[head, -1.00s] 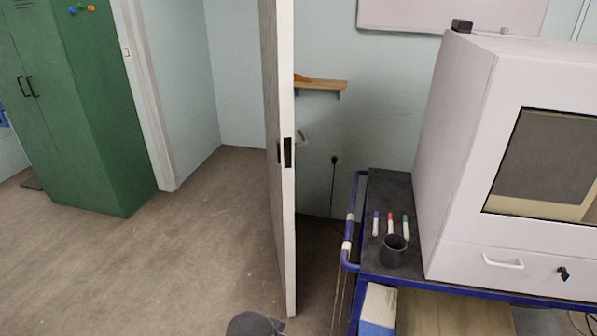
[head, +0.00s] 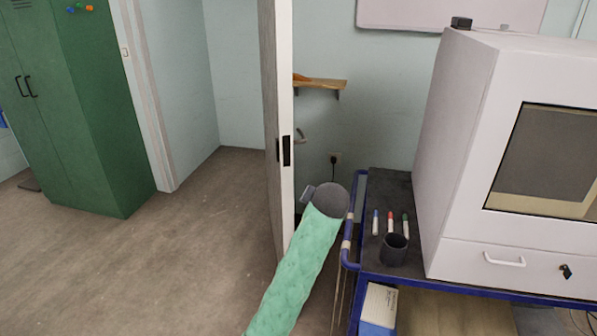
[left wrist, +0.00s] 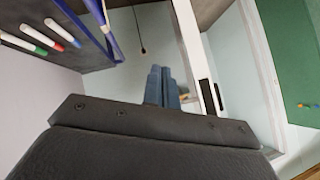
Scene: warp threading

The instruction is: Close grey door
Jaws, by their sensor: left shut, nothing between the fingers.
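The grey door (head: 270,120) stands open near the middle of the head view, its white edge with a black latch plate facing me. A handle (head: 301,137) shows on its right side. My left arm, in a green sleeve, reaches up between the door and the blue cart, with its dark wrist to the right of the door's edge. In the left wrist view my left gripper (left wrist: 162,82) is shut and empty, its blue-grey fingers left of the door's white edge (left wrist: 192,60). The fingers are hidden behind the wrist in the head view. My right gripper is not in view.
A blue cart (head: 352,220) close to the right of my wrist carries markers, a dark cup (head: 393,250) and a large white cabinet (head: 460,150). A wooden shelf (head: 325,85) is on the wall behind. A green locker (head: 95,110) stands left; the floor left of the door is clear.

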